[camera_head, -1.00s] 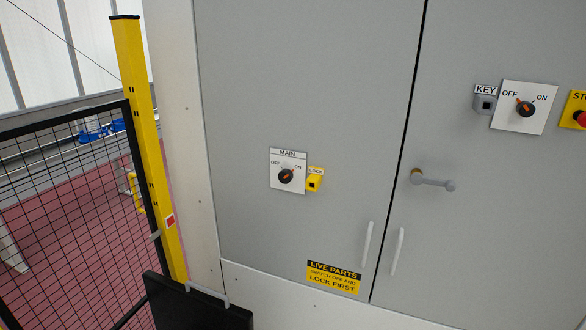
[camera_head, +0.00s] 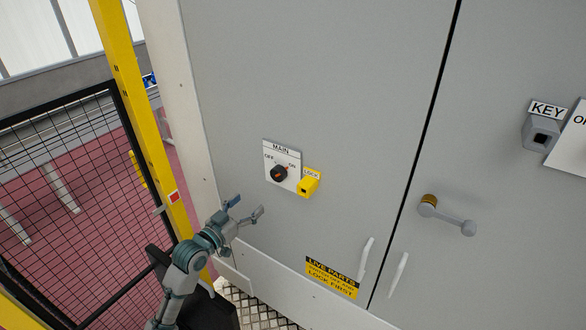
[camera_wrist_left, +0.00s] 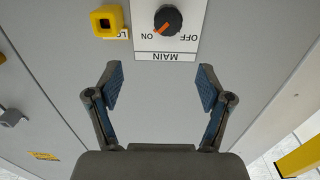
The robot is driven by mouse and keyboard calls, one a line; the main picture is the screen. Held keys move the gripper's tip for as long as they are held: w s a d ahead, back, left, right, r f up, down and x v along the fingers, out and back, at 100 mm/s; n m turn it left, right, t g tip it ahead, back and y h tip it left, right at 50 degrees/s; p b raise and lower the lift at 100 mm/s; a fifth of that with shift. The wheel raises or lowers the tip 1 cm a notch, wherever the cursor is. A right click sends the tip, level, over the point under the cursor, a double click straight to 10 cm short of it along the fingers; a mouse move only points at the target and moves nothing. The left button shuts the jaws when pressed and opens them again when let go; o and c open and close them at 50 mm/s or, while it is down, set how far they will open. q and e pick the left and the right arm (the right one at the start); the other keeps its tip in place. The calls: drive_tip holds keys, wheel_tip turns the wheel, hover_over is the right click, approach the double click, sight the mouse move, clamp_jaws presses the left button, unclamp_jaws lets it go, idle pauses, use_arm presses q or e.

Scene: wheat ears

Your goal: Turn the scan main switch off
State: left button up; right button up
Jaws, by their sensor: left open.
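The main switch (camera_head: 279,173) is a black rotary knob with an orange pointer on a white plate labelled MAIN, OFF and ON, on the grey cabinet door. It shows upside down in the left wrist view (camera_wrist_left: 168,20), its pointer slanting toward ON. My left gripper (camera_head: 248,207) is open and empty, below and left of the switch in the head view. In the left wrist view, the open fingers (camera_wrist_left: 160,85) point toward the plate, with the knob beyond them, apart and slightly right of centre. My right gripper is not in view.
A yellow lock block (camera_head: 308,186) sits right beside the switch plate. A door handle (camera_head: 447,215) and a key block (camera_head: 541,135) are further right. A yellow post (camera_head: 140,110) and black mesh fence (camera_head: 75,190) stand left. The door around the switch is flat.

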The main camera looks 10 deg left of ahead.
use_arm(q)
drive_tip(key=p, duration=0.2)
approach(275, 174)
drive_tip(key=w, duration=0.4)
drive_tip(key=w+d, duration=0.4)
drive_tip(key=shift+w+d+p, duration=0.25)
drive_tip(key=shift+d+p, duration=0.05)
drive_tip(key=shift+w+d, duration=0.3)
drive_tip(key=shift+w+a+f, duration=0.1)
drive_tip(key=shift+a+f, duration=0.05)
drive_tip(key=shift+a, duration=1)
drive_tip(key=shift+c, duration=0.5)
drive_tip(key=shift+a, duration=0.2)
drive_tip(key=c, duration=0.4)
drive_tip(key=shift+a, duration=0.1)
drive_tip(key=c, duration=0.4)
drive_tip(key=shift+s+d, duration=0.2)
drive_tip(key=shift+d, duration=0.1)
drive_tip(key=shift+c, duration=1.3)
drive_tip(key=shift+d+r, duration=0.25)
drive_tip(key=shift+d, duration=0.2)
drive_tip(key=shift+w, duration=0.15)
drive_tip(key=shift+a+f, duration=0.1)
drive_tip(key=shift+a, duration=0.15)
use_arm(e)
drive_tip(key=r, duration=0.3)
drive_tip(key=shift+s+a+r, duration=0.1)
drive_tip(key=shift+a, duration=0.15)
